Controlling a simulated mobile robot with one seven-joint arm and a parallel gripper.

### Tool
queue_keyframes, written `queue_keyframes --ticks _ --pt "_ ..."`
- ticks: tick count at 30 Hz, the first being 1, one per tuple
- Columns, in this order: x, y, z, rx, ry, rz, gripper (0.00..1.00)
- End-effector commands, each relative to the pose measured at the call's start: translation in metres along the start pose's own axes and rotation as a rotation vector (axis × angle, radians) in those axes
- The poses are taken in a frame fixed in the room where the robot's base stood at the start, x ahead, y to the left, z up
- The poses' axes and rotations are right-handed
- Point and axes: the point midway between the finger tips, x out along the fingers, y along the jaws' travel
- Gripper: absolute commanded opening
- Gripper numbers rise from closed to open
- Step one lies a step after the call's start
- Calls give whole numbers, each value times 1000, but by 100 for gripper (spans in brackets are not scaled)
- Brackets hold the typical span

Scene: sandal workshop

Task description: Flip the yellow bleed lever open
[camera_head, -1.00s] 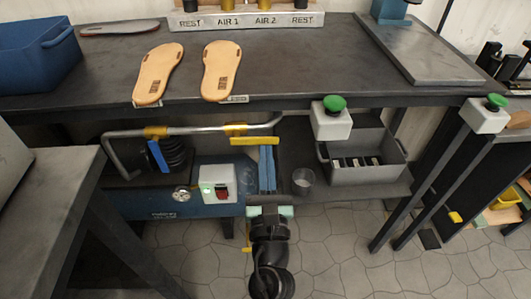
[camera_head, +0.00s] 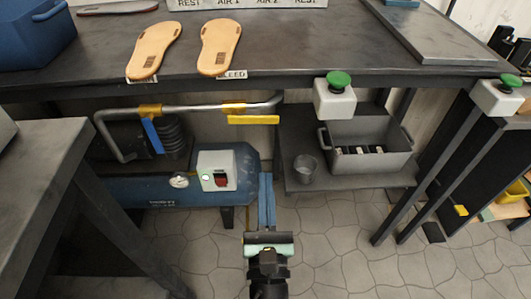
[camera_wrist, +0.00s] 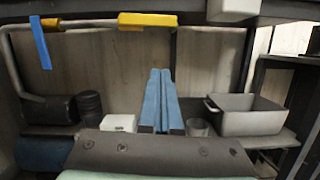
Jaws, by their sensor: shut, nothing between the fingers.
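The yellow bleed lever (camera_head: 253,119) lies level along the metal pipe under the bench's front edge, below a partly hidden label ending in "LEED" (camera_head: 232,74). In the wrist view the yellow lever (camera_wrist: 147,20) is at the top, above and slightly left of my fingers. My gripper (camera_head: 266,176) has blue fingers pressed together, with nothing between them. It is below the lever and apart from it. The closed fingertips of my gripper (camera_wrist: 160,72) point upward in the wrist view.
A blue lever (camera_head: 152,135) hangs down from the pipe (camera_head: 185,109) at left. A blue compressor (camera_head: 150,192) with a switch box (camera_head: 216,171) stands beneath. A clear cup (camera_head: 305,168) and a grey bin (camera_head: 370,149) are on the shelf at right. Two sandal soles lie on the bench.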

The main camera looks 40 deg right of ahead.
Motion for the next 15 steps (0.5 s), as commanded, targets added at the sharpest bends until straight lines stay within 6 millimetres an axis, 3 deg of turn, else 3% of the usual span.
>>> queue_keyframes --ticks 6,15 --pt "-23 0 0 0 1 1 0" --pt "-28 0 1 1 -1 -1 0"
